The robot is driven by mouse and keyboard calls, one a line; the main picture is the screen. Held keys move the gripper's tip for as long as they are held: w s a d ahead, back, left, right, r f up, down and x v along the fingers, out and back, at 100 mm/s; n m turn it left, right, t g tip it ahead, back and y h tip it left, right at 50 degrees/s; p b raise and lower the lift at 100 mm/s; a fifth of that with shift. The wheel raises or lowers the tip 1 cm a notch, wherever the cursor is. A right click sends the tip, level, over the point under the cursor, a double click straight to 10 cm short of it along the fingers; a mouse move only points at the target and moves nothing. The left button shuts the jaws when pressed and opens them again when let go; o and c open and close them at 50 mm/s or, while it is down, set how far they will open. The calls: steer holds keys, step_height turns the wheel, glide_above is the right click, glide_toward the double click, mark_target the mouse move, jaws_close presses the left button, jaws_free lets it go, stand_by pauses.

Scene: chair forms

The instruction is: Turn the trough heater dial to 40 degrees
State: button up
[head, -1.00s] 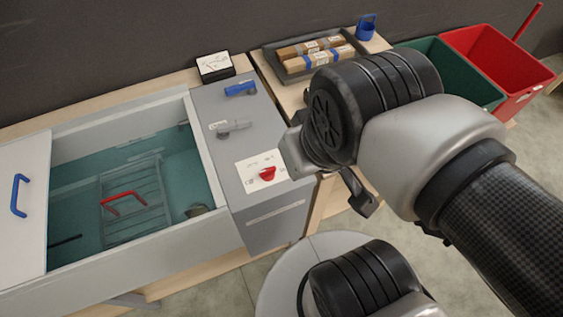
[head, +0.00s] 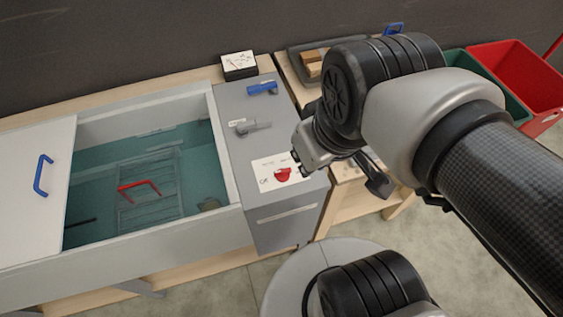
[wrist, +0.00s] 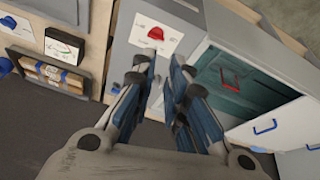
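The red dial (head: 283,174) sits on a white marked card (head: 262,183) at the front of the grey control panel beside the trough (head: 225,150). The dial also shows in the wrist view (wrist: 155,33), beyond the fingertips. The card's markings are too small to read, so I cannot tell the setting. My gripper (wrist: 160,66) is open and empty, its blue-lined fingers parted and pointing toward the panel. It is apart from the dial. In the head view my wrist is just right of the dial and largely hides the fingers.
A blue switch (head: 262,88) and a grey lever (head: 252,126) stand farther back on the panel. A gauge (head: 239,65) is behind. The trough holds water and a rack with a red handle (head: 139,189). A white lid (head: 30,205) covers its left part. Red (head: 520,80) and green bins stand right.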

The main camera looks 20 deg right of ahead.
steer(key=shift+o, duration=1.4)
steer(key=w+f+n+g+p, duration=0.1)
steer(key=w+f+n+g, duration=0.1)
steer(key=w+n, duration=0.5)
steer(key=shift+w+p, duration=0.3)
steer(key=n+g+p, duration=0.1)
steer(key=n+g, duration=0.1)
steer(key=n, duration=0.7)
glide_above(283, 170)
step_height(283, 170, down, 8)
step_height(283, 170, down, 16)
steer(key=b, duration=0.5)
steer(key=shift+f+b, duration=0.2)
steer(key=shift+b, duration=0.2)
steer(key=shift+c, duration=0.4)
jaws_close()
